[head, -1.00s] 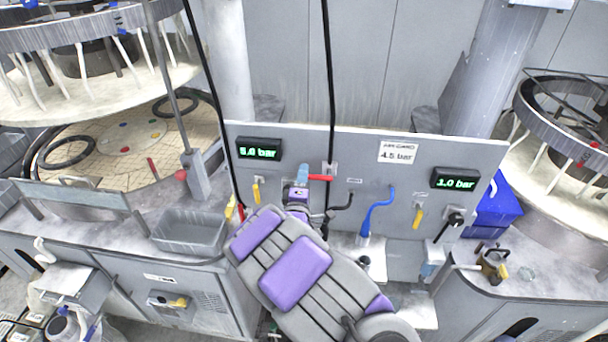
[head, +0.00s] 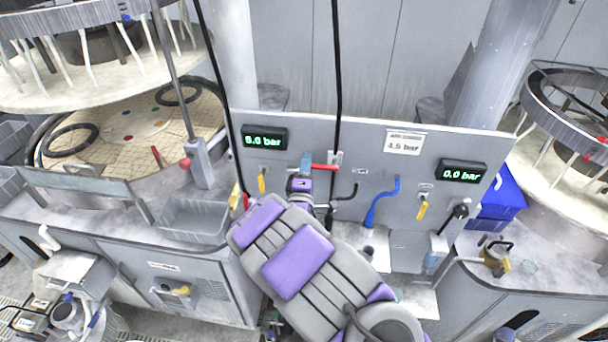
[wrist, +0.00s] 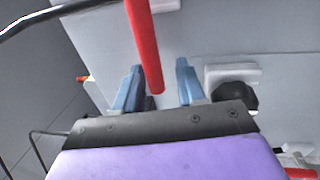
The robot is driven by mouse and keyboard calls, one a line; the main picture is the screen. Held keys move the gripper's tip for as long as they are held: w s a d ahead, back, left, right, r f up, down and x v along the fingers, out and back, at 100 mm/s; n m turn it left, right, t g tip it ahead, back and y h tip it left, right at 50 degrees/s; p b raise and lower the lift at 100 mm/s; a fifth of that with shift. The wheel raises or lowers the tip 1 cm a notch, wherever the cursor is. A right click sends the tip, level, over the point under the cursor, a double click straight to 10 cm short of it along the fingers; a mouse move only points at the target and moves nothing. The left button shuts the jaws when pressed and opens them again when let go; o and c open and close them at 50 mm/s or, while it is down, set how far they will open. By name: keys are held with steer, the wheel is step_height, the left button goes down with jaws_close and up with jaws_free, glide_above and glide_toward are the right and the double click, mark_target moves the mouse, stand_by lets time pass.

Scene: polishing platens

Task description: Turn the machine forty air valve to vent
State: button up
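My gripper (head: 306,163) is at the lever's left end. In the wrist view my gripper (wrist: 158,85) has its two blue fingers apart, with gaps beside the lever; contact is not clear. The right display (head: 463,172) reads 0.0 bar and the left display (head: 264,138) reads 5.0 bar. I cannot read a machine number.
Yellow levers hang on the panel at left (head: 262,182) and right (head: 422,208). A blue hose (head: 380,200) and a card reading 4.5 bar (head: 404,142) are between them. A black cable (head: 336,80) hangs before the panel. A grey tray (head: 193,220) stands left.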

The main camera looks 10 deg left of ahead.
steer(key=s+f, duration=0.1)
steer(key=s, duration=0.7)
steer(key=s+f, duration=0.2)
steer(key=s, duration=0.7)
steer(key=shift+a+f, duration=0.25)
steer(key=shift+a, duration=0.15)
steer(key=shift+w, duration=0.1)
